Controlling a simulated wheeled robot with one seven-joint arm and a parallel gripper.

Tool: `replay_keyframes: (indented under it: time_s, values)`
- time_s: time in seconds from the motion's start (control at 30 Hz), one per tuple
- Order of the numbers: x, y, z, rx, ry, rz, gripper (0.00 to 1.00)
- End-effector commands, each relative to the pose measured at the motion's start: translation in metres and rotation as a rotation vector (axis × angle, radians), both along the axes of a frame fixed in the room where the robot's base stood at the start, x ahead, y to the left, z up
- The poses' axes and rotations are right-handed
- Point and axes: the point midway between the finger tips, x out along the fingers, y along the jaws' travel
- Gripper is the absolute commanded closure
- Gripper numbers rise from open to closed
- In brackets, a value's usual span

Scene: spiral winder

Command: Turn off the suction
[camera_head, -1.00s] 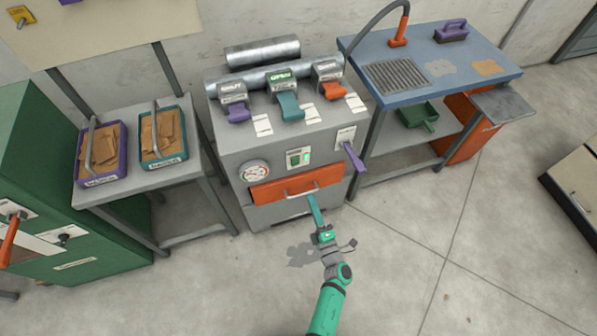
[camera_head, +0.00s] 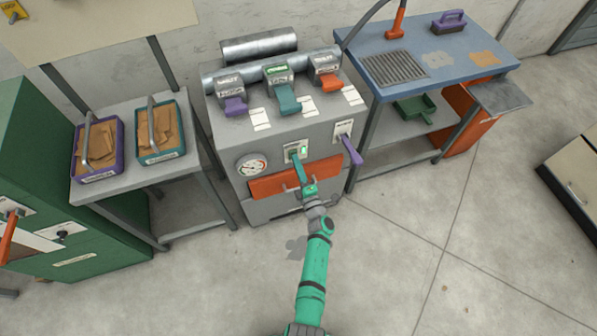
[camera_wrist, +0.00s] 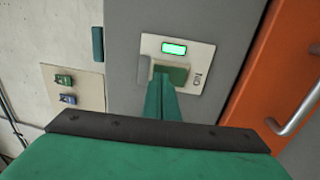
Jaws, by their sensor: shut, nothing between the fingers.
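The suction machine (camera_head: 229,150) is a grey cabinet with a small pale switch plate on its front.
An orange drawer (camera_head: 267,186) with a metal handle lies just below the switch. A dial gauge (camera_head: 251,165) is at its left, a purple lever (camera_head: 352,150) at its right. Three coloured levers are on top. A blue-topped bench (camera_head: 430,70) stands at the right.

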Motion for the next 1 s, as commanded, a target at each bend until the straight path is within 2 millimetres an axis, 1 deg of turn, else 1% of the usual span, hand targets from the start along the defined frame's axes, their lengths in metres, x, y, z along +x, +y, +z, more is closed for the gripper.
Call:
replay_keyframes:
  time_s: [0.13,0.4,0.5,0.73,0.87,1.0]
  values:
    - [0.004,0.001,0.001,0.0,0.0,0.0,1.0]
    - [0.004,-0.001,0.001,0.0,0.0,-0.003,1.0]
    - [0.01,0.0,0.005,0.0,-0.002,-0.004,1.0]
    - [0.009,-0.001,0.004,0.0,0.0,-0.006,1.0]
    - [0.004,-0.004,0.004,-0.001,-0.001,-0.007,1.0]
    - [-0.011,-0.01,0.006,-0.001,0.0,-0.007,1.0]
